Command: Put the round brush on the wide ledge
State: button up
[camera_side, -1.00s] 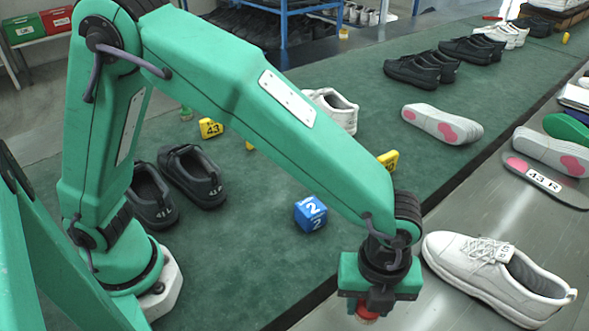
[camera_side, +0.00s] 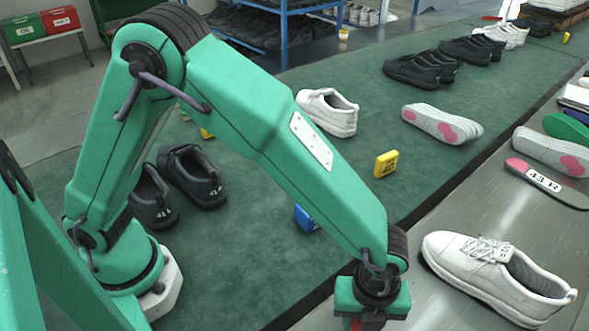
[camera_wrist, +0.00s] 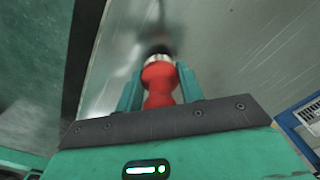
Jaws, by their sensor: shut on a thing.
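My gripper (camera_side: 372,322) is low at the bottom edge of the side view, over the near part of the grey metal ledge (camera_side: 425,295). Its fingertips are mostly cut off there, with a little red showing. In the wrist view my gripper (camera_wrist: 160,90) is shut on the round brush (camera_wrist: 159,82), which has a red handle and a silver collar. The brush's dark far end looks blurred against the grey metal (camera_wrist: 235,55). I cannot tell whether it touches the surface.
A white shoe (camera_side: 490,270) lies on the ledge right of my gripper. An insole (camera_side: 545,184) is farther back. On the green mat (camera_side: 400,180) are a yellow block (camera_side: 385,164), a partly hidden blue cube (camera_side: 305,218) and several shoes. A blue-edged object (camera_wrist: 305,120) shows at the wrist view's right.

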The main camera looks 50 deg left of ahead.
jog(key=shift+f, duration=0.9)
jog(key=shift+f, duration=0.1)
jog(key=o, duration=1)
notch_tip(320, 180, up, 12)
jog(key=shift+r, duration=0.15)
